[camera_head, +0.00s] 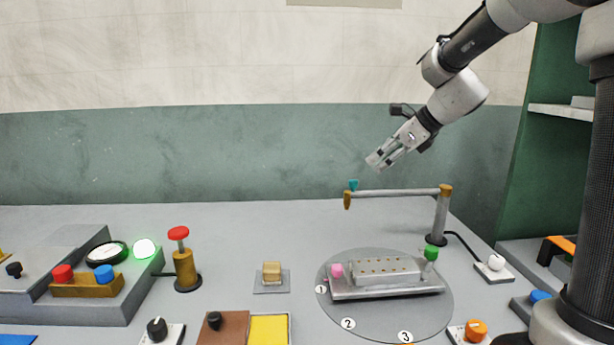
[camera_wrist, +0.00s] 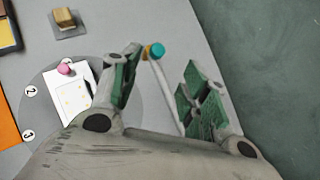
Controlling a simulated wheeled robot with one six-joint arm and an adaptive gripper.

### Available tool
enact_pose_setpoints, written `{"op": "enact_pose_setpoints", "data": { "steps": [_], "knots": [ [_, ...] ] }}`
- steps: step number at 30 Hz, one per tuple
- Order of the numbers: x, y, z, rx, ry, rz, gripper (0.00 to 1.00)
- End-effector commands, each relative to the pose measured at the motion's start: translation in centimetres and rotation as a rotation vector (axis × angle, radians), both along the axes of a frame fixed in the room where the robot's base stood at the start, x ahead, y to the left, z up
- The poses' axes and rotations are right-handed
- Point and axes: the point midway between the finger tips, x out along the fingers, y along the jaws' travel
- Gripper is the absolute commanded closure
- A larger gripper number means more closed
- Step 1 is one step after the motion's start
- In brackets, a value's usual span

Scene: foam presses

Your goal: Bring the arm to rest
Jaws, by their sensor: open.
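My gripper (camera_head: 380,158) is at the end of my arm, which reaches in from the upper right in the head view. It hangs in the air above and behind the grey bar (camera_head: 395,193) on its post. In the wrist view my gripper (camera_wrist: 163,88) shows two green-padded fingers spread apart with nothing between them. Part of the bar and its teal knob (camera_wrist: 157,50) show beyond the gap between the fingers. The gripper appears apart from the bar and the table.
A round plate (camera_head: 340,318) numbered 1 to 3 carries a metal block (camera_head: 375,270) with pink and green knobs. A red-topped brass post (camera_head: 181,262), a tan block (camera_head: 272,270) and a button console (camera_head: 90,285) stand leftward. A green shelf (camera_head: 560,110) stands right.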

Motion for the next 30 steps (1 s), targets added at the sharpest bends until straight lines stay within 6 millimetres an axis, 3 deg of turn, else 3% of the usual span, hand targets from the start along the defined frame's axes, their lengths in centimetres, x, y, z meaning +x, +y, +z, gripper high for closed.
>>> {"op": "enact_pose_setpoints", "data": {
  "steps": [4,8,15,18,21,24,30],
  "knots": [
    [-2.9,-1.3,-3.1,-0.255,-0.097,0.339,0.54],
    [-8.1,-3.3,-5.0,-0.505,-0.193,0.729,0.54],
    [-21.0,-7.9,-5.7,-0.913,-0.37,1.516,0.54],
    [-25.7,-9.6,-5.7,-1.028,-0.404,1.751,0.54],
    [-29.1,-11.0,-5.7,-1.119,-0.412,1.875,0.54],
    [-31.3,-11.6,-5.5,-1.186,-0.411,1.891,0.54],
    [-32.5,-11.5,-4.3,-1.271,-0.459,1.855,0.54]
  ]
}}
